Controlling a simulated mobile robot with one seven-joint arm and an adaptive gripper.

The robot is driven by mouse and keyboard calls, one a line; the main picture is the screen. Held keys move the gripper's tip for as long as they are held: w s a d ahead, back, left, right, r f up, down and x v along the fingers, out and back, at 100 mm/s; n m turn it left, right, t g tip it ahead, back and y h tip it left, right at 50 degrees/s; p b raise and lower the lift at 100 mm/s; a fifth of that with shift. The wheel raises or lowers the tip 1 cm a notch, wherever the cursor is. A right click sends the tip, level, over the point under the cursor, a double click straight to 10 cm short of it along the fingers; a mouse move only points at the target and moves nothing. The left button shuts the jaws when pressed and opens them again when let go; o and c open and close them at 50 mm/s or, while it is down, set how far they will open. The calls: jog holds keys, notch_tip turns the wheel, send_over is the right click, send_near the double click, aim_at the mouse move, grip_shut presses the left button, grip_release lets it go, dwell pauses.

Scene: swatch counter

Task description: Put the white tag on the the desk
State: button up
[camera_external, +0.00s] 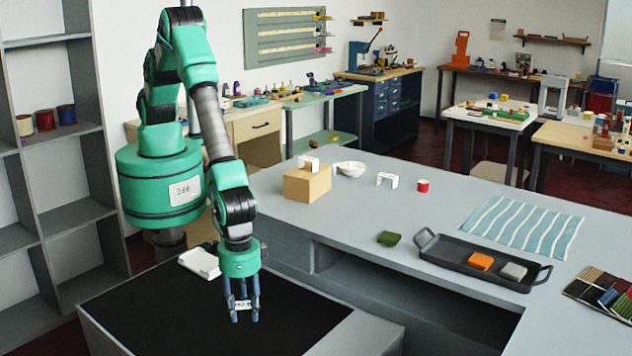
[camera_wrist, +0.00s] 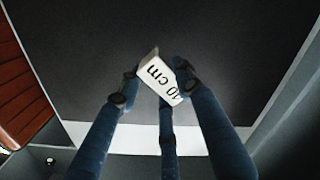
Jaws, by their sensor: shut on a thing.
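The tag appears tilted in the wrist view. I cannot tell its exact height above the black surface. The long grey counter (camera_external: 455,210) stands behind and to the right; I cannot tell which surface is the desk.
A white tray-like piece (camera_external: 200,262) lies on the black top's back edge.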

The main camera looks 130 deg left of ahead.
send_over(257, 347)
jog(key=shift+f, duration=0.35)
dwell(0.3)
jog(key=shift+f, duration=1.75)
jog(key=shift+f+b, duration=0.2)
jog(key=shift+b, duration=0.15)
jog(key=o, duration=0.8)
jog(key=shift+o, duration=0.2)
jog(key=shift+r, duration=0.1)
notch_tip(257, 347, up, 12)
jog(key=shift+p, duration=0.45)
jog(key=shift+a+r, duration=0.1)
